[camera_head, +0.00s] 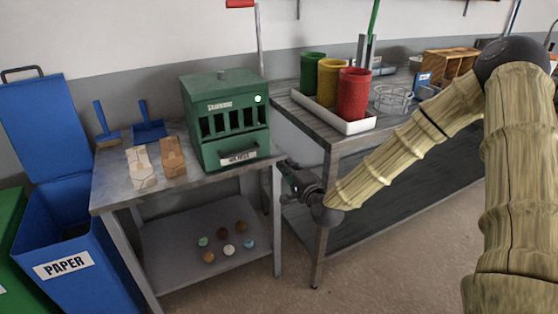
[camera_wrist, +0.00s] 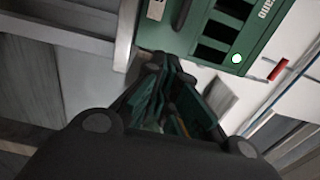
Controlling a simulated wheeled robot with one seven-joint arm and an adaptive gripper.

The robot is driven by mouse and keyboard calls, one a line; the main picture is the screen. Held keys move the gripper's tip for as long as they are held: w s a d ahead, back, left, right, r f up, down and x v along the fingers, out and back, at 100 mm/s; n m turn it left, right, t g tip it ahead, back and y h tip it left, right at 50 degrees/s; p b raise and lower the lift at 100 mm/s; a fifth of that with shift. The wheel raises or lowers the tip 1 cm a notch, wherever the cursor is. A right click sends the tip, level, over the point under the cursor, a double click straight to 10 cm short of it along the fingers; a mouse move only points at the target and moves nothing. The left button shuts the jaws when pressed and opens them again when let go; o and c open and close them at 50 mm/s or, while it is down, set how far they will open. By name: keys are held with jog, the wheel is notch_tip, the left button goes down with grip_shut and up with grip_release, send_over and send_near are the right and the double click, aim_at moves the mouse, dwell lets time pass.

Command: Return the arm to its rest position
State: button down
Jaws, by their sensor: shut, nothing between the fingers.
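My arm, in a bamboo-like covering, reaches in from the right in the head view. My gripper (camera_head: 290,180) is in front of the gap between the two tables, just right of and below the green machine (camera_head: 225,120). In the wrist view my gripper (camera_wrist: 165,75) is shut and empty, its dark fingers together. The green machine shows there at the top (camera_wrist: 225,30), with dark slots and a lit round light. I cannot tell whether the fingertips touch the table or the machine.
The small metal table (camera_head: 110,190) holds two paper bags and blue tools. Its lower shelf (camera_head: 180,260) holds several small round pieces. A blue paper bin (camera_head: 75,285) stands left. The right table (camera_head: 300,115) carries green, yellow and red canisters in a white tray. Open floor lies in front.

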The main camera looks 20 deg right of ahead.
jog(key=s+a+f+n+g+y+p, duration=0.1)
jog(key=s+a+f+n+g+p, duration=0.3)
jog(key=s+f, duration=0.65)
jog(key=s+a+f+n+g+p, duration=0.1)
jog(key=s+a+f+n+g, duration=0.45)
jog(key=s+f, duration=0.45)
jog(key=s+f+n+g+h+p, duration=0.1)
jog(key=s+f+n+g+p, duration=0.1)
jog(key=s, duration=1.1)
jog(key=s+f+n+g+h+p, duration=0.1)
jog(key=s+f+n+g, duration=0.4)
jog(key=s, duration=0.8)
jog(key=shift+s+d+f+g+h+p, duration=0.25)
jog(key=shift+f+g+p, duration=0.2)
jog(key=shift+f+g, duration=0.25)
jog(key=shift+a, duration=0.1)
